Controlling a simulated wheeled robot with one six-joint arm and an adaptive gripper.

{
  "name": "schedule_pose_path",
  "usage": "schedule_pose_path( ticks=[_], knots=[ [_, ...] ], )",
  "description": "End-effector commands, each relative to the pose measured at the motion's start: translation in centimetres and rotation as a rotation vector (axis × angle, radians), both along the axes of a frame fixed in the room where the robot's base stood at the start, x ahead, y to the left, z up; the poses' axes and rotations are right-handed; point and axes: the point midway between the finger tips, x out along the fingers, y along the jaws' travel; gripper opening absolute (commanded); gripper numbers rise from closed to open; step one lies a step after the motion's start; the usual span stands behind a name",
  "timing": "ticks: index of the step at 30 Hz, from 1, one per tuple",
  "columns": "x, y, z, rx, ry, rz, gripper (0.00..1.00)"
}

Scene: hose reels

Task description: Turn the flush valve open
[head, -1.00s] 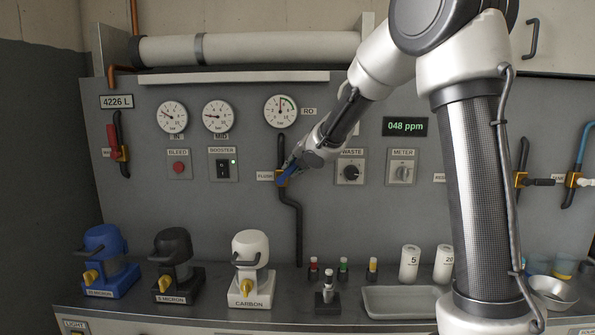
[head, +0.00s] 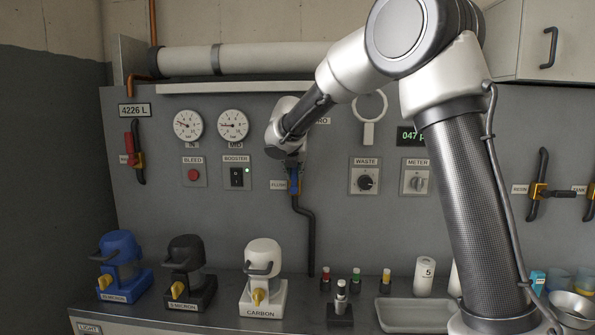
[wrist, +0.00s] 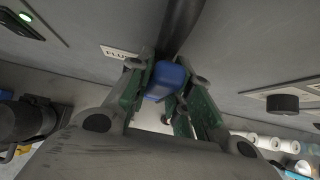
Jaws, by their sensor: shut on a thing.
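The flush valve's blue handle (head: 294,182) is on the dark pipe beside the FLUSH label (head: 278,184). It looks about upright, in line with the pipe. My gripper (head: 292,162) comes down on it from above and covers its upper part. In the wrist view, the blue handle (wrist: 165,80) lies between my two green-sided fingers (wrist: 165,95), which are shut on it. The valve body is mostly hidden.
A red-handled valve (head: 133,155) is at the panel's left. BLEED (head: 193,174) and BOOSTER (head: 237,176) controls are left of the flush valve; the WASTE knob (head: 365,182) is right. Filter housings, including the white carbon one (head: 263,265), stand on the counter below.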

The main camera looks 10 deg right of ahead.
Motion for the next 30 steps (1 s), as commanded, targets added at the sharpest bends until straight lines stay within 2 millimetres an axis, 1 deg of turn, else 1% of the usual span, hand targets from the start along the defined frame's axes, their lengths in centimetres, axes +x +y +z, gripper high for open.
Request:
schedule_pose_path(
  ticks=[6, 18, 19, 21, 22, 30],
  knots=[
    [0.11, 0.33, -0.12, -0.033, 0.012, 0.003, 0.0],
    [0.1, 0.33, -0.18, -0.037, 0.014, 0.003, 0.0],
    [0.1, 0.33, -0.18, -0.036, 0.014, 0.002, 0.26],
    [0.09, 0.32, -0.18, -0.036, 0.014, 0.002, 0.39],
    [0.09, 0.31, -0.17, -0.036, 0.014, 0.002, 0.43],
    [0.08, 0.28, -0.09, -0.037, 0.013, 0.001, 0.43]
  ],
)
